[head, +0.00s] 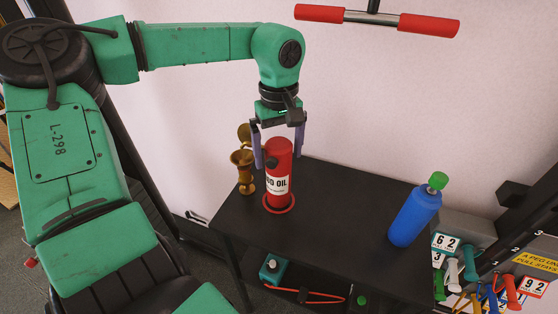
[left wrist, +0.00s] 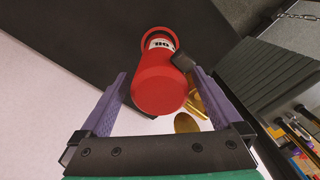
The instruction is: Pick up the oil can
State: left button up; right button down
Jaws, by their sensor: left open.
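The red oil can (head: 278,182), with a white label reading "OIL", stands upright on the black table (head: 335,205). My left gripper (head: 278,150) is open above and around the top of the can, with one purple finger on each side. In the left wrist view the can (left wrist: 158,90) lies between the two open fingers (left wrist: 158,100), seen from its top end, with its dark knob near the right finger. I cannot tell whether either finger touches it. My right gripper is not in view.
A brass goblet-like object (head: 243,170) stands just left of the can, close to a finger. A blue bottle with a green cap (head: 415,215) stands at the table's right. The table between can and bottle is clear. A red-handled bar (head: 375,18) hangs above.

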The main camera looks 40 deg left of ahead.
pick_arm(q)
notch_tip(320, 180, down, 2)
jog(key=shift+a, duration=0.1)
grip_shut()
jog(key=shift+r, duration=0.1)
jog(key=shift+w, duration=0.1)
